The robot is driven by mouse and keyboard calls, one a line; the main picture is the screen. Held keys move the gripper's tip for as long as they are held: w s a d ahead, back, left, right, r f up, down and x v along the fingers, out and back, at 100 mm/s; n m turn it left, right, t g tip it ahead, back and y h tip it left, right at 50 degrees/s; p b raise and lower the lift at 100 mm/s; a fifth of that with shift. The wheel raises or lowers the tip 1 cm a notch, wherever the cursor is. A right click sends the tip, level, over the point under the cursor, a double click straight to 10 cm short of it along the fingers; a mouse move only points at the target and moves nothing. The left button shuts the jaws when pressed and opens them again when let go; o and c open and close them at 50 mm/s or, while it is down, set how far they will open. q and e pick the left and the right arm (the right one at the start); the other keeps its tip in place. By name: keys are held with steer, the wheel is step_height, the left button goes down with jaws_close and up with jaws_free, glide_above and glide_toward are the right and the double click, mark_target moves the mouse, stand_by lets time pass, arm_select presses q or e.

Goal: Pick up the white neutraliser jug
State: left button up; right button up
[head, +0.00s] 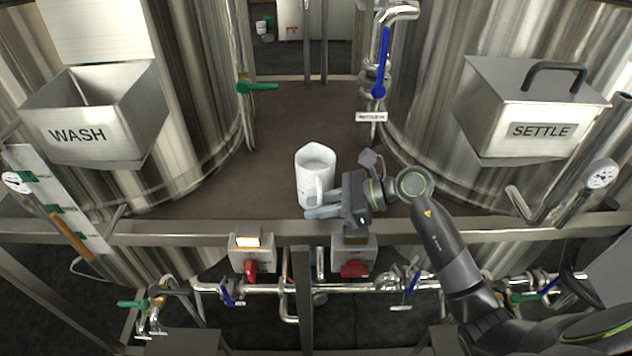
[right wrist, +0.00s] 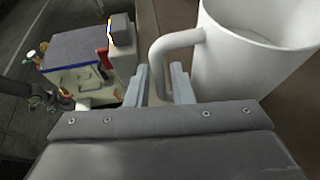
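The white neutraliser jug (head: 313,172) stands upright on the brown deck between the two tanks, near its front rail. Its body (right wrist: 245,60) fills the upper right of the right wrist view, with its handle (right wrist: 160,62) towards my gripper. My right gripper (head: 326,206) is at the handle side of the jug, low down. In the right wrist view its two pale fingers (right wrist: 162,88) are apart, one on each side of the handle. A gap shows beside the handle, so the gripper looks open around it. My left gripper is not in view.
A WASH box (head: 78,134) is on the left tank and a SETTLE box (head: 541,131) on the right tank. A metal rail (head: 200,233) runs in front of the deck, with switch boxes (head: 252,254) below. A blue-handled valve (head: 382,65) stands behind. The deck behind the jug is clear.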

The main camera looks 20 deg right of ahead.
jaws_close()
steer(key=shift+w+r, duration=0.1)
